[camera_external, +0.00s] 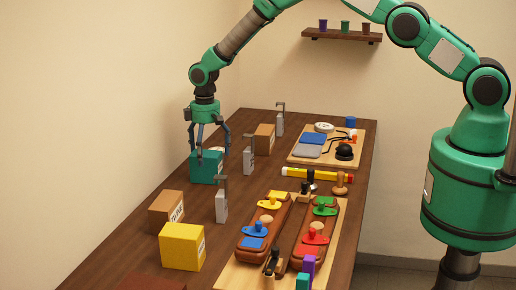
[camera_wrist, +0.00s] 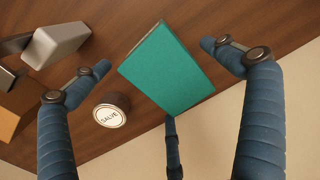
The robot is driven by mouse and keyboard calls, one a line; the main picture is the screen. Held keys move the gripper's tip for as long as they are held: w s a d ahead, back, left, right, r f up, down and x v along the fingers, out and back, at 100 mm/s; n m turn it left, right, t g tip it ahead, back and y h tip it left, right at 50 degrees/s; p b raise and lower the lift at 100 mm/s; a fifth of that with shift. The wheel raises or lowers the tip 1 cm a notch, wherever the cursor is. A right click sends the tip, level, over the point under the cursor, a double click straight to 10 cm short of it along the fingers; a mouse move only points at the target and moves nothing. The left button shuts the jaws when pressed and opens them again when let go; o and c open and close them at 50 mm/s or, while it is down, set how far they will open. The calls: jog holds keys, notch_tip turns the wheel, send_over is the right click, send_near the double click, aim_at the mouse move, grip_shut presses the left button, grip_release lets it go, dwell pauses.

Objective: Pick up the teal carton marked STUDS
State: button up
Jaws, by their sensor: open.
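The teal carton (camera_external: 206,168) stands on the left side of the dark wooden table, near its left edge. My gripper (camera_external: 208,148) is above and around it, with its fingers pointing down. In the wrist view the teal carton (camera_wrist: 167,70) lies between the spread fingers of my gripper (camera_wrist: 160,80), with gaps to the fingers at left and right. The third finger is close to the carton's lower edge; I cannot tell whether it touches. No lettering on the carton shows in either view.
A round tin marked SALVE (camera_wrist: 112,110) stands beside the carton. Grey clamp-like posts (camera_external: 249,160) stand to the right. A brown carton (camera_external: 167,211) and a yellow box (camera_external: 182,246) are nearer the camera. Boards with coloured parts (camera_external: 327,146) fill the table's right side.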

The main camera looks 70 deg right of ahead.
jog(key=shift+f, duration=0.3)
dwell(0.4)
jog(key=c, duration=1.6)
jog(key=shift+r, duration=0.15)
jog(key=shift+w+r, duration=0.1)
jog(key=shift+r, duration=1.3)
jog(key=shift+s+r+b, duration=0.25)
jog(key=shift+b, duration=0.05)
jog(key=s+a+r+b, duration=0.1)
jog(key=s, duration=1.4)
jog(key=shift+s+a+r, duration=0.2)
jog(key=shift+s+a, duration=0.05)
jog(key=shift+a, duration=0.15)
